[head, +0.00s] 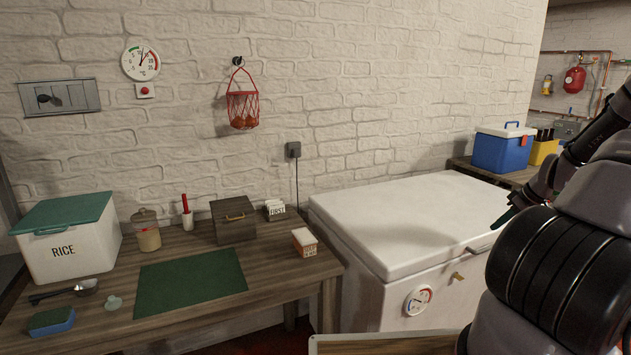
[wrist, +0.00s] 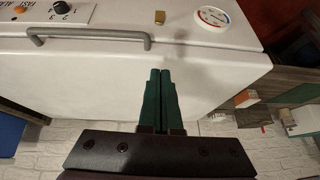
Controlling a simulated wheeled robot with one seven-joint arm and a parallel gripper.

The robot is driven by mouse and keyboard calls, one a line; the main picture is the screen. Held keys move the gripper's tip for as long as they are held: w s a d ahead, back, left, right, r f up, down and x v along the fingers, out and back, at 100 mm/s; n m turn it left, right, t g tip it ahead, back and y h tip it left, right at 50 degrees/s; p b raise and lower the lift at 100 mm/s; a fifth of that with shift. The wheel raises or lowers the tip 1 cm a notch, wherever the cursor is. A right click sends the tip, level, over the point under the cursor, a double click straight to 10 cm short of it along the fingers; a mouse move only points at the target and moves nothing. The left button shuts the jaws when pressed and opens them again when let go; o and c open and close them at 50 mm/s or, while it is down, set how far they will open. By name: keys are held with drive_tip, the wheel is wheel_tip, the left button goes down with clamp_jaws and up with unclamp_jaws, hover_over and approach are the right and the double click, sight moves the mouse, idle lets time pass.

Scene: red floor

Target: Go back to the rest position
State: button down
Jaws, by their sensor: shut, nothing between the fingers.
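My gripper (wrist: 160,72) shows in the wrist view with its two green fingers pressed together, shut and empty. The lid looks shut. I cannot tell how far the fingers are from the freezer.
A wooden table (head: 110,325) at left holds a rice bin (head: 65,255), a jar (head: 147,236), a wooden box (head: 233,220), a green mat (head: 190,285) and a small carton (head: 304,242). A blue cooler (head: 502,150) stands at the back right. A wooden edge (head: 385,344) shows at the bottom.

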drive_tip(key=s+a+r+m+g+h, duration=0.1)
drive_tip(key=s+a+r+m, duration=0.15)
drive_tip(key=a+r, duration=0.8)
drive_tip(key=s+a+r+m+h, duration=0.1)
drive_tip(key=s+a+r+h, duration=0.15)
drive_tip(key=a+r, duration=0.8)
drive_tip(key=s+a+r+m+t+y, duration=0.1)
drive_tip(key=s+a+r+m, duration=0.1)
drive_tip(key=s+a+r, duration=0.4)
drive_tip(key=s+a+r+m+t+y, duration=0.1)
drive_tip(key=s+a+r, duration=0.5)
drive_tip(key=s, duration=0.7)
wheel_tip(320, 180, up, 2)
drive_tip(key=shift+s+r+m+t, duration=0.2)
drive_tip(key=shift+s+m+t, duration=0.25)
drive_tip(key=shift+m, duration=0.7)
drive_tip(key=shift+a+y, duration=0.1)
drive_tip(key=shift+y, duration=0.15)
